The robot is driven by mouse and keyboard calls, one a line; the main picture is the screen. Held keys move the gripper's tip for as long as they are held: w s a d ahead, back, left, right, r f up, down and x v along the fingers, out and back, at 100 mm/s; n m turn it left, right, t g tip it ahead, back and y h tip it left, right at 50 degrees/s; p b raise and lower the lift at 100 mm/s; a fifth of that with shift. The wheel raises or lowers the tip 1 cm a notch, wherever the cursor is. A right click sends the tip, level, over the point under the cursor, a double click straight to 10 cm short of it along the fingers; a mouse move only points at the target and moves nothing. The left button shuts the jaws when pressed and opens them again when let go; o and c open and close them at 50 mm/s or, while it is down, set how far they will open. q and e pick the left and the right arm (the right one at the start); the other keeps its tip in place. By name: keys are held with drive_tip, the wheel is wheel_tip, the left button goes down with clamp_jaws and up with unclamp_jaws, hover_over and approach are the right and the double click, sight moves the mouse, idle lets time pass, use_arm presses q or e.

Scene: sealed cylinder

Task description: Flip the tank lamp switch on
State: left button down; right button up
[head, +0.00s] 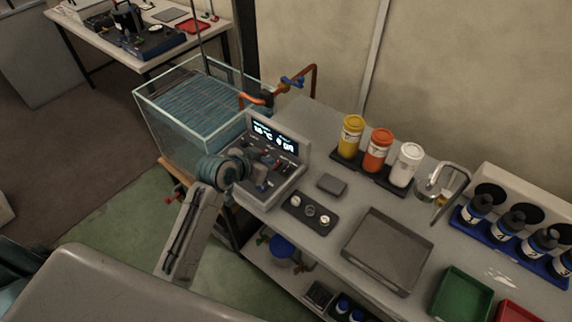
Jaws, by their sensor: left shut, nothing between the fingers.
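A grey control console (262,198) stands at the left end of the workbench. Its upright panel carries a lit display (275,137), and small switches and knobs sit on its sloped face. I cannot tell which of them is the tank lamp switch, and my gripper hides part of the face. My left gripper (263,180) is shut and empty, over the left part of the console's face; whether it touches a switch is unclear. The glass tank (168,133) stands behind and left of the console. My right gripper is not in view.
Yellow, orange and white jars (377,150) stand in a black rack behind the bench's middle. A small panel with round knobs (310,211) and an empty grey tray (388,251) lie right of the console. Orange pipework with a blue valve (292,82) rises behind it.

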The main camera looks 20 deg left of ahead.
use_arm(q)
drive_tip(key=shift+w+f, duration=0.1)
drive_tip(key=shift+w, duration=0.05)
drive_tip(key=p, duration=0.4)
hover_over(286, 171)
drive_tip(key=s, duration=0.1)
drive_tip(key=f, duration=0.5)
drive_tip(key=shift+a, duration=0.2)
drive_tip(key=f, duration=0.1)
drive_tip(key=f+p, duration=0.1)
drive_tip(key=f, duration=0.1)
drive_tip(key=shift+w+d+f, duration=0.1)
drive_tip(key=shift+w+d, duration=0.1)
drive_tip(key=shift+w, duration=0.2)
drive_tip(key=shift+f, duration=0.75)
drive_tip(key=shift+w, duration=0.1)
